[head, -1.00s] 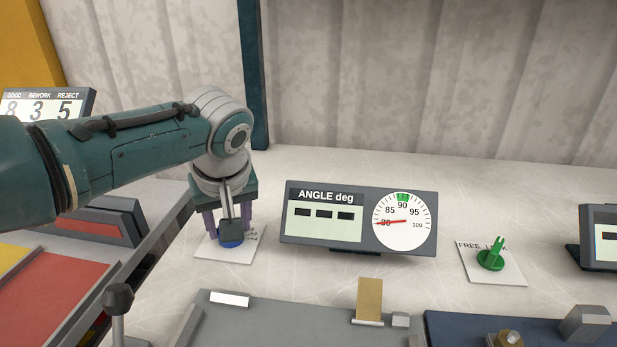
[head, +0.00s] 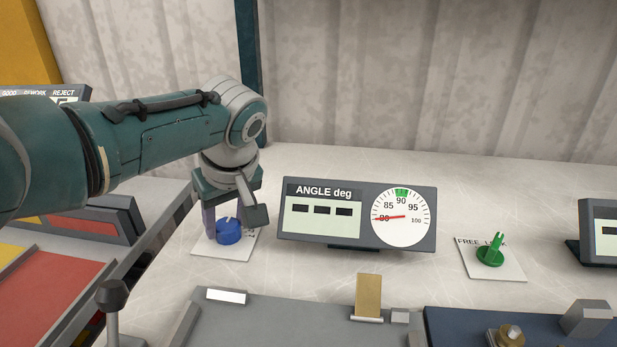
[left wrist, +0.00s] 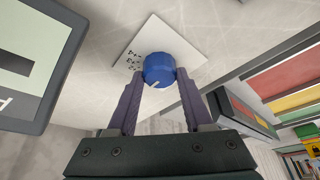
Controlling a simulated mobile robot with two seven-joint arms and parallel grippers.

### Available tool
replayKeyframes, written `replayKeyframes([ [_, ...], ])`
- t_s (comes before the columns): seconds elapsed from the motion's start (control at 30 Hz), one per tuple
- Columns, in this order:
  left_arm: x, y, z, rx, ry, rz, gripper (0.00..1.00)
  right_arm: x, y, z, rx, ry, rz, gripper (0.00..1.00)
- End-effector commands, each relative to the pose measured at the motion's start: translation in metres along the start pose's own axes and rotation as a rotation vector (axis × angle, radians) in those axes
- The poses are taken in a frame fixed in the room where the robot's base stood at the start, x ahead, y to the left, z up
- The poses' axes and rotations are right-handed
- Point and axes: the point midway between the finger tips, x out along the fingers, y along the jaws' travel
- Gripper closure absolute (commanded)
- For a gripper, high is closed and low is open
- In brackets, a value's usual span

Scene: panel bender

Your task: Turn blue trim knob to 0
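The blue trim knob (head: 229,236) stands on a white plate (head: 205,247) on the pale bench, left of the angle display. A white mark shows on its top, toward the far side in the head view. Scale print on the plate is partly covered and too small to read. My left gripper (left wrist: 159,76) points down at the knob, with its purple fingers apart. My right gripper is not in view.
The angle display (head: 322,221) with blank dashes and a dial (head: 400,217) stands close right of the knob. A green knob (head: 489,256) is farther right. A black ball-topped lever (head: 112,295) stands at the front left. The bench behind the display is clear.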

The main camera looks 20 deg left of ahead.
Motion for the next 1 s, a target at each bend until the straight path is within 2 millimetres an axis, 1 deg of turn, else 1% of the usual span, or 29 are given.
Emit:
replayKeyframes([
  [0.03, 0.001, -0.001, 0.0, 0.0, 0.001, -0.001, 0.44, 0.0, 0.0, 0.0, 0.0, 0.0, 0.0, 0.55],
  [0.2, 0.0, 0.0, 0.0, 0.0, 0.0, 0.0, 0.25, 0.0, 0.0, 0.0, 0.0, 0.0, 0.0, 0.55],
  [0.27, 0.0, 0.0, 0.0, 0.001, 0.0, 0.0, 0.19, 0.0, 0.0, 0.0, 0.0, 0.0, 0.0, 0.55],
  [0.47, 0.0, 0.0, 0.0, 0.001, 0.0, 0.0, 0.19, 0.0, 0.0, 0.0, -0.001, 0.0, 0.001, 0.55],
  [0.57, -0.005, 0.0, -0.001, 0.001, 0.0, 0.002, 0.19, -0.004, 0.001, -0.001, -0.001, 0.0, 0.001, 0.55],
  [0.67, -0.018, 0.001, -0.001, 0.002, 0.0, 0.003, 0.19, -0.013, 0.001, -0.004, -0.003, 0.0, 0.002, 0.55],
  [0.83, -0.05, 0.001, -0.002, 0.001, 0.0, 0.003, 0.19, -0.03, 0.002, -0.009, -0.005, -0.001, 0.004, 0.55],
  [1.0, -0.078, 0.0, -0.001, 0.001, 0.0, 0.003, 0.19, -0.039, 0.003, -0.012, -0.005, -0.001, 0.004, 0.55],
])
